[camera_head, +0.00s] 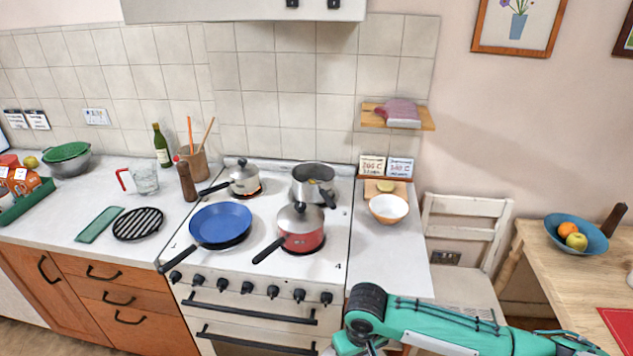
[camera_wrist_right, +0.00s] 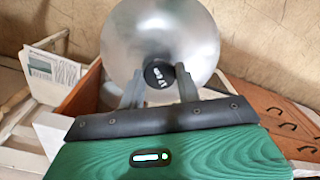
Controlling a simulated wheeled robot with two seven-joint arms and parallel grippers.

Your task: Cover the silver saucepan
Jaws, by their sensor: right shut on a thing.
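The silver saucepan (camera_head: 314,183) stands uncovered on the back right of the stove, its dark handle pointing towards the front right. My right gripper (camera_wrist_right: 160,80) is shut on the black knob of a silver lid (camera_wrist_right: 160,30), whose round metal disc fills the top middle of the right wrist view. My left gripper is not in view.
A red saucepan (camera_head: 303,241) with a lid stands directly in front of the silver one. A lidded pot (camera_head: 244,180) is at back left and a blue frying pan (camera_head: 221,223) at front left. A white bowl (camera_head: 388,209) stands on the right counter, whose front part is clear.

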